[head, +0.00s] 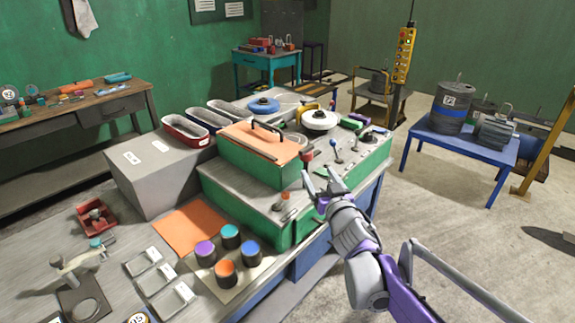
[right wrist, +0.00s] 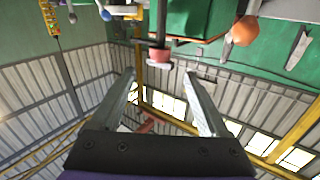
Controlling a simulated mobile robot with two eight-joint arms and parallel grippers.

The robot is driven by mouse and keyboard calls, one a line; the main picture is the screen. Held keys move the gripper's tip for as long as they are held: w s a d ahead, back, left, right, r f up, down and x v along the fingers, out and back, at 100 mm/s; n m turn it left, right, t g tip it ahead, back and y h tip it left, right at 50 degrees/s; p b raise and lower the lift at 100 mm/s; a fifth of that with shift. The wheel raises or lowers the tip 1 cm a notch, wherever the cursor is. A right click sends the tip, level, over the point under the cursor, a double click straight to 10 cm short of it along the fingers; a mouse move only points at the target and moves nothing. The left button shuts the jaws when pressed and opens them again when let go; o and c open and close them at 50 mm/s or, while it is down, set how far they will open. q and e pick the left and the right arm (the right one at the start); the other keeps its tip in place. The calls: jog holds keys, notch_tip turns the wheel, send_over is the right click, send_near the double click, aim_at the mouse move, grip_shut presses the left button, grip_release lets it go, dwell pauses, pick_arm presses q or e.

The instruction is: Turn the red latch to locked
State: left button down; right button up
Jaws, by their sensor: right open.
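A small red cylindrical knob on a dark stem, which looks like the red latch (head: 307,156), stands at the front of the green machine bench (head: 272,232). In the right wrist view the red knob (right wrist: 158,55) lies just beyond the gap between my fingertips, near the middle. My right gripper (head: 318,180) is open and empty, close to the knob, with the fingers pointing toward it; it also shows in the right wrist view (right wrist: 159,78). I cannot tell whether a finger touches the knob. My left gripper is not in view.
A blue-knobbed lever (head: 337,143) stands right of the red knob. An orange knob (head: 285,196) and a metal lever sit nearer the front. A green box with an orange top (head: 262,143) and handle rises behind left. Open floor (head: 440,240) lies right of the bench.

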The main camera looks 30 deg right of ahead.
aim_at(308, 158)
jog(key=w, duration=0.3)
jog(key=w+d, duration=0.1)
jog(key=w, duration=0.3)
jog(key=w+d+p, duration=0.1)
jog(key=w, duration=0.3)
jog(key=shift+d, duration=0.1)
jog(key=shift+s, duration=0.1)
